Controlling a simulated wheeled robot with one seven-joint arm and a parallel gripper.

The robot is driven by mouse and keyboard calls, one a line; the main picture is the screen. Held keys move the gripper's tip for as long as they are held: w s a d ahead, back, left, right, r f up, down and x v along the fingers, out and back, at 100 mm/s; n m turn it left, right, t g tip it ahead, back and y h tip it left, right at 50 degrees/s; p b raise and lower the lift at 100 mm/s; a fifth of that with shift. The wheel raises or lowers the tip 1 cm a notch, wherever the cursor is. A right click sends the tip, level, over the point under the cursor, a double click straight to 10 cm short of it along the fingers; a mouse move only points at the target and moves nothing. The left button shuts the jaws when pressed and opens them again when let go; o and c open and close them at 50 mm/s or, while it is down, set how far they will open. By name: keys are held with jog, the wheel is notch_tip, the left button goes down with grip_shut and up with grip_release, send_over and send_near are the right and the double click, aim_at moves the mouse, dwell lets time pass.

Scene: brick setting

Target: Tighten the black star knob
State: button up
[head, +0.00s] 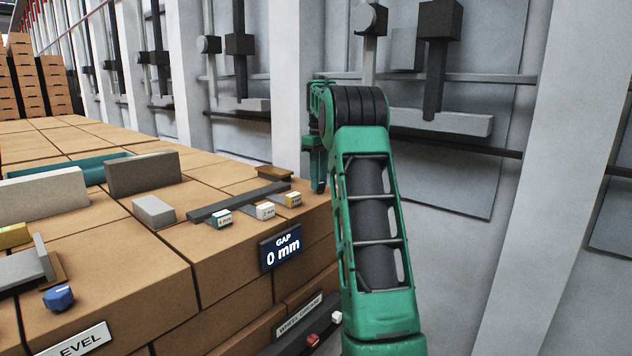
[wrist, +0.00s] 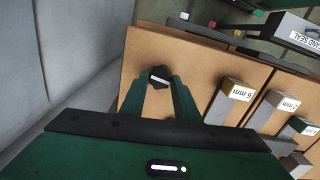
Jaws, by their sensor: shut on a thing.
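The black star knob (wrist: 158,75) shows in the wrist view near the edge of a tan brick top, between the tips of my gripper's two green fingers. My gripper (wrist: 160,88) is shut on the knob, with a fingertip at each side of it. In the head view my gripper (head: 318,178) points down at the right end of the brick stack; the knob cannot be made out there. A dark display (head: 281,248) on the stack's front reads "GAP 0 mm".
Several small labelled blocks (head: 264,210) stand left of my gripper; one (wrist: 236,92) reads 6 mm in the wrist view. A dark grey block (head: 142,173) and a blue knob (head: 58,298) are farther left. A grey wall with levers (head: 440,60) rises close behind my arm.

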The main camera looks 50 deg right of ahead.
jog(key=m, duration=0.4)
jog(key=shift+d, duration=0.1)
jog(key=m, duration=1.7)
jog(key=shift+w+m, duration=0.1)
jog(key=shift+m, duration=0.2)
jog(key=m, duration=0.3)
jog(key=shift+a+r+m, duration=0.1)
jog(key=shift+a+m, duration=0.1)
jog(key=shift+m, duration=0.1)
jog(key=m, duration=0.4)
jog(key=shift+d+m, duration=0.15)
jog(key=shift+m, duration=1.85)
